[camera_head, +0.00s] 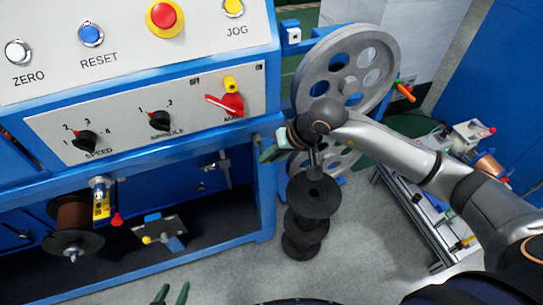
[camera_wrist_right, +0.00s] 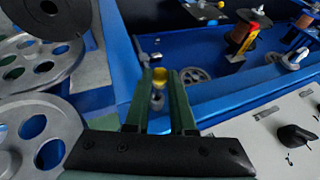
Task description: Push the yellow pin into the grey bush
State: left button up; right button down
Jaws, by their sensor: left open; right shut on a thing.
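My right gripper (camera_head: 268,153) is in front of the machine's right end, beside the grey pulleys. In the right wrist view its green fingers (camera_wrist_right: 159,84) are shut on a small yellow piece, which looks like the yellow pin (camera_wrist_right: 158,74). Only its rounded end shows between the fingertips; in the head view the pin is hidden. I cannot make out the grey bush for certain in either view. My left gripper (camera_head: 171,294) is open at the bottom edge of the head view, with only its green fingertips showing, apart and empty.
A large grey pulley (camera_head: 350,72) stands by the machine's right end. The control panel (camera_head: 190,105) has knobs and a red switch. A copper spool (camera_head: 72,225) sits in the open bay. Floor at the front is clear.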

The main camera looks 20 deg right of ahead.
aim_at(262, 149)
dwell(0.7)
jog(key=shift+b, duration=0.4)
jog(key=shift+w, duration=0.1)
jog(key=shift+w+b, duration=1.2)
jog(key=shift+w, duration=0.2)
jog(key=shift+w+b, duration=0.3)
jog(key=shift+b, duration=0.15)
